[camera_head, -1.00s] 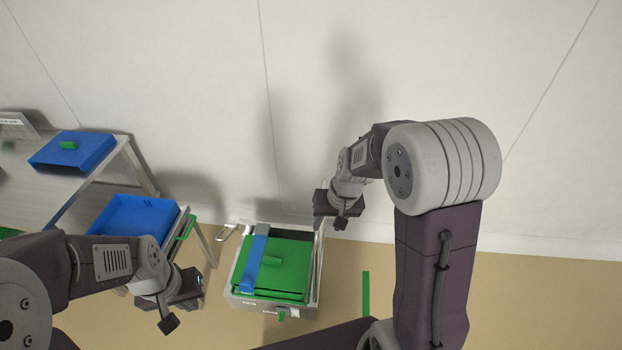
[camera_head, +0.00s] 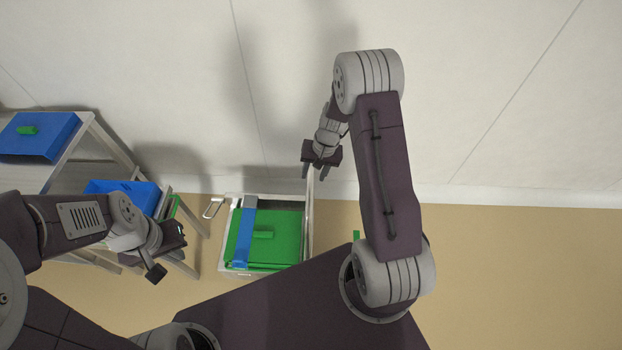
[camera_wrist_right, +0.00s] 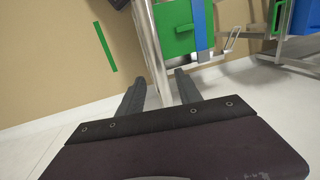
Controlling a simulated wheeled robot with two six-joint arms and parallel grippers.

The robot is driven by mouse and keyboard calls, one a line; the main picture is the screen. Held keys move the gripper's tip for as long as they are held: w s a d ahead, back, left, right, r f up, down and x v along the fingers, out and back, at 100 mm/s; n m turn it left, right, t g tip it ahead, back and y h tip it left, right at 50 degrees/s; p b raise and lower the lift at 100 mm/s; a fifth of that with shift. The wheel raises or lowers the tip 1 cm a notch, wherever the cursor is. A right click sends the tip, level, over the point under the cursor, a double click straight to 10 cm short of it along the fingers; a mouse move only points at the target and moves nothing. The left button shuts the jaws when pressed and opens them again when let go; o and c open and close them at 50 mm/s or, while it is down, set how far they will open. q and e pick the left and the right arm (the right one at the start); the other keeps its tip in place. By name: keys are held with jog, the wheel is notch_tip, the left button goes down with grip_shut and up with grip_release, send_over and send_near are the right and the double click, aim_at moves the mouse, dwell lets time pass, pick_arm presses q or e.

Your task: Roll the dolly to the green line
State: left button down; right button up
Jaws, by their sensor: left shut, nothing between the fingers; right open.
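The dolly (camera_head: 308,228) is a low metal frame carrying a green tray (camera_head: 280,222) with a blue strip across it. It stands on the floor left of the green line (camera_head: 356,235), mostly hidden behind my right arm and body in the head view. The line shows as a green strip in the right wrist view (camera_wrist_right: 106,47), apart from the dolly. My right gripper (camera_head: 315,174) is open above the dolly's far right corner. In its wrist view the dolly's metal bar (camera_wrist_right: 153,50) runs between or just beyond the fingers; contact is unclear. My left gripper (camera_head: 168,256) is shut and empty, left of the dolly.
Left of the dolly stands a metal table (camera_head: 75,150) with blue trays (camera_head: 45,145). A wire loop handle (camera_head: 212,208) sticks out between table and dolly. The pale wall is close behind. Tan floor is open to the right.

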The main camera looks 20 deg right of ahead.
aim_at(310, 182)
jog(key=f, duration=0.1)
jog(key=a+f, duration=0.1)
jog(key=f, duration=0.1)
jog(key=shift+s+f, duration=0.1)
jog(key=shift+f, duration=0.45)
grip_shut()
dwell(0.9)
